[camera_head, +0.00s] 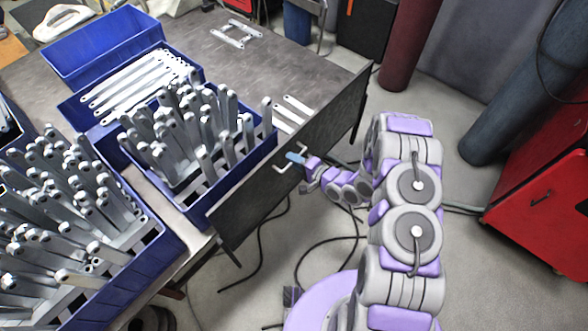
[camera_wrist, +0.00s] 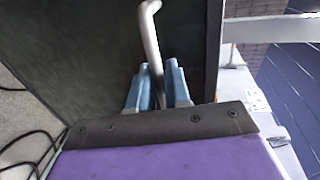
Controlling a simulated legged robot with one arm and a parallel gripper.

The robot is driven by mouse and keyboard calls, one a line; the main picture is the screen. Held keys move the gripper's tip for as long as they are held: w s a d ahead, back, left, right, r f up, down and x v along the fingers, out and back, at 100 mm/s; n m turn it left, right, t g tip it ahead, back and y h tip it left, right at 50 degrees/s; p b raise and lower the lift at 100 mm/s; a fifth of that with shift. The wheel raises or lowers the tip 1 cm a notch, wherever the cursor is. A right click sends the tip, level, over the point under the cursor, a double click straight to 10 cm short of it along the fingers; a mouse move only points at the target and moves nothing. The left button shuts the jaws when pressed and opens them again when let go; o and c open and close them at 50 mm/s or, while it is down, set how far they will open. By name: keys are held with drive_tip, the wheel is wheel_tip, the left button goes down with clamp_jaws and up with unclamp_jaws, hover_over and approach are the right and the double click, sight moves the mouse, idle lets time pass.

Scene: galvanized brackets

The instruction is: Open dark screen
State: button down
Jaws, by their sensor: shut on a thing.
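The dark screen (camera_head: 240,212) is a flat, dark upright panel along the table's right edge in the head view. It also fills much of the upper wrist view (camera_wrist: 80,50). A light metal handle (camera_head: 285,168) sticks out from its face; in the wrist view the handle (camera_wrist: 151,35) is a bent bar. My gripper (camera_head: 296,158) reaches the handle from the right. In the wrist view its blue fingers (camera_wrist: 158,85) stand on either side of the bar, shut on it. The lower part of the bar is hidden between the fingers.
Blue bins (camera_head: 164,248) full of upright galvanized brackets stand on the table (camera_head: 215,55) behind the screen. A red cabinet (camera_head: 545,205) stands at the right. Black cables (camera_head: 305,240) lie on the grey floor below the screen.

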wheel_tip(320, 180, up, 16)
drive_tip(key=p, duration=0.7)
drive_tip(key=shift+w+r, duration=0.1)
drive_tip(key=c, duration=1.4)
unclamp_jaws()
drive_tip(key=shift+o, duration=0.4)
drive_tip(key=v, duration=1.7)
drive_tip(key=shift+d+p, duration=0.2)
drive_tip(key=shift+p, duration=0.15)
